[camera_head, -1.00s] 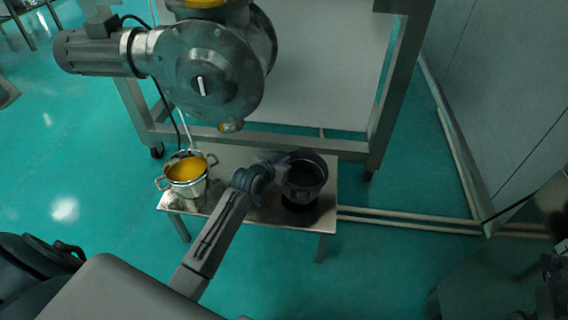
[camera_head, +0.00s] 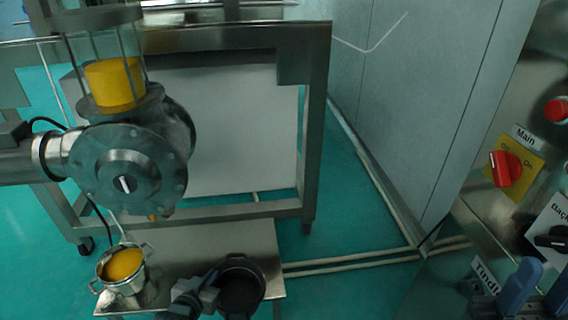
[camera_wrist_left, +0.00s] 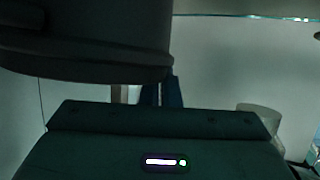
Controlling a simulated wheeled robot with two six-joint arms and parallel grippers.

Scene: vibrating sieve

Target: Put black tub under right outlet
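The black tub (camera_head: 241,284) is at the right end of the low metal table, near the bottom of the head view. My left gripper (camera_head: 208,288) is at its left rim, and its fingers look closed on that rim. In the left wrist view the tub's dark wall (camera_wrist_left: 90,35) fills the upper left, with narrow blue fingers (camera_wrist_left: 163,92) close together below it. The tub's underside is hidden. I cannot make out the right outlet clearly.
A silver pot (camera_head: 122,285) with yellow material stands at the table's (camera_head: 190,253) left end. The sieve machine's round housing (camera_head: 128,178) and steel frame (camera_head: 318,130) stand behind. A control panel (camera_head: 510,170) with a red knob is close on the right.

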